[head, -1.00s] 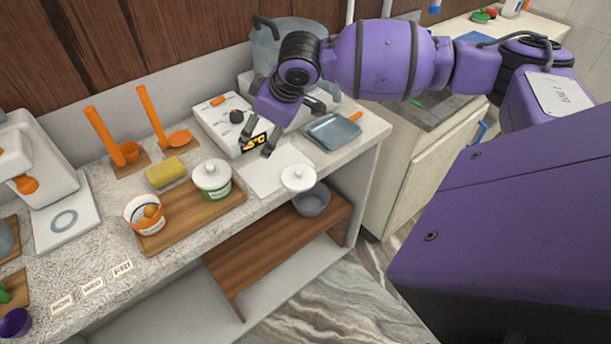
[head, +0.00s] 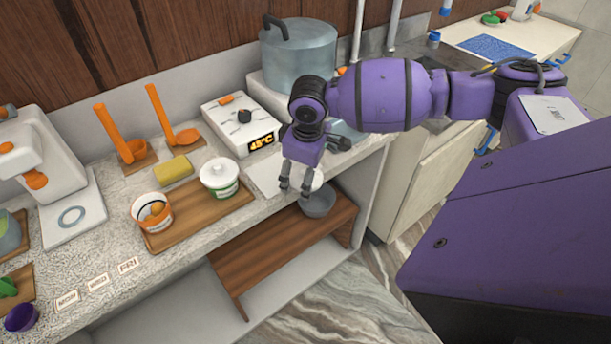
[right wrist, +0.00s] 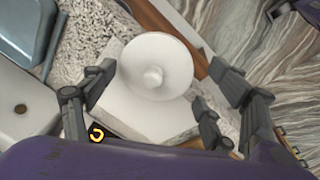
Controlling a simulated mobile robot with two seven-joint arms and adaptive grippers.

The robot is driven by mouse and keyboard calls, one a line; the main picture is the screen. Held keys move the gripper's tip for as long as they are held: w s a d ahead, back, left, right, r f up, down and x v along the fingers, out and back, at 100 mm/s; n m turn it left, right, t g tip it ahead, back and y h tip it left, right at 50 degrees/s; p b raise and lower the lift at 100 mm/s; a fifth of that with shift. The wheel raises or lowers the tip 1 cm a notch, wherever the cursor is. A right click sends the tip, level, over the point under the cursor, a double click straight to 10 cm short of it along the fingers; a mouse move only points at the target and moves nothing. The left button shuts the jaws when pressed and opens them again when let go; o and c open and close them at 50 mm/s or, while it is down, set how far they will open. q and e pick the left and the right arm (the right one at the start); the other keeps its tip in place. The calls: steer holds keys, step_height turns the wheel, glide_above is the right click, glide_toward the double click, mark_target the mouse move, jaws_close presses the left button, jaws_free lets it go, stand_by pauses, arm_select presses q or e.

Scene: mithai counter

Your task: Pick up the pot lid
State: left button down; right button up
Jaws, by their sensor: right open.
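The pot lid, a round white disc with a central knob (right wrist: 153,76), lies on a white square board (right wrist: 135,112) at the counter's front edge. In the head view the lid (head: 317,181) is partly hidden behind my right gripper (head: 294,187). The right gripper is open and points down above the lid. In the right wrist view its fingers (right wrist: 160,85) are spread on either side of the lid, with the knob between them. I cannot tell how much height separates them from the lid. My left gripper is not in view.
A large blue-grey pot (head: 298,60) stands at the back behind my right arm. A white scale-like unit (head: 240,125) is left of the board. A white lidded tub (head: 219,180) sits on a wooden board (head: 190,223).

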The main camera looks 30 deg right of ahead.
steer(key=c, duration=1.2)
